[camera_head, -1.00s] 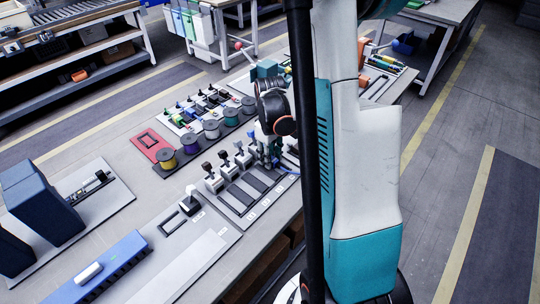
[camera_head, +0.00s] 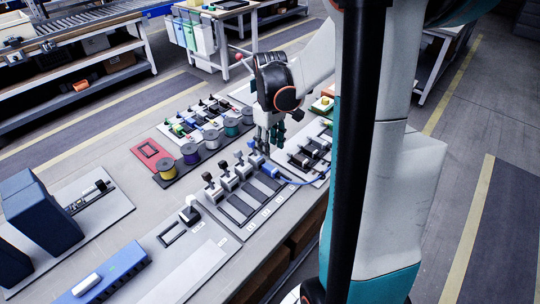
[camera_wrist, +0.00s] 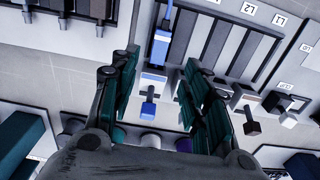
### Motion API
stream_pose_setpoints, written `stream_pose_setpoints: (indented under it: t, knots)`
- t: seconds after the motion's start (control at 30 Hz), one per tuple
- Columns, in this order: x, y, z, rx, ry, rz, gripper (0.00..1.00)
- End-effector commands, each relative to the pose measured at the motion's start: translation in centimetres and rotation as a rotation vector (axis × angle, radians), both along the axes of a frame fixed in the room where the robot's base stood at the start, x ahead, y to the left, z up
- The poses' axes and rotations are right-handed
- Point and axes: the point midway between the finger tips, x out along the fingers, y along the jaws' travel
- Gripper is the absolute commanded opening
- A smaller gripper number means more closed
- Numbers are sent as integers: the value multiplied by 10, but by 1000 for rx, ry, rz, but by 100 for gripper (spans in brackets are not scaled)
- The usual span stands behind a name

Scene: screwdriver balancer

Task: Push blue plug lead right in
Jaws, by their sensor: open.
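The blue plug lead (camera_wrist: 161,45) lies in the wrist view with its thick plug body pointing at a white block with a blue lever (camera_wrist: 148,106). The plug's front end is close to the block; I cannot tell whether it is seated. In the head view the blue plug (camera_head: 257,161) sits at the far end of the row of lever blocks. My gripper (camera_wrist: 162,60) is open, with one finger on each side of the plug and blue-lever block, and holds nothing. In the head view my gripper (camera_head: 268,142) hangs just above and behind the plug.
Other lever blocks (camera_head: 227,178) stand beside dark strips (camera_head: 250,196) on a grey panel. Several spools (camera_head: 190,153) stand in a row behind. A dark blue box (camera_head: 42,215) and a blue rail (camera_head: 105,275) are at the left. The front table edge is clear.

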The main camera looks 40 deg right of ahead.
Motion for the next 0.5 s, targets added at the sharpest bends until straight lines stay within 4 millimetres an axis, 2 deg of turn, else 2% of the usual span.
stream_pose_setpoints:
  t: [0.2, 0.5]
  knots:
    - [0, 0, 21, 0, 0, 0, 43]
    - [0, 0, 25, 0, 0, 0, 43]
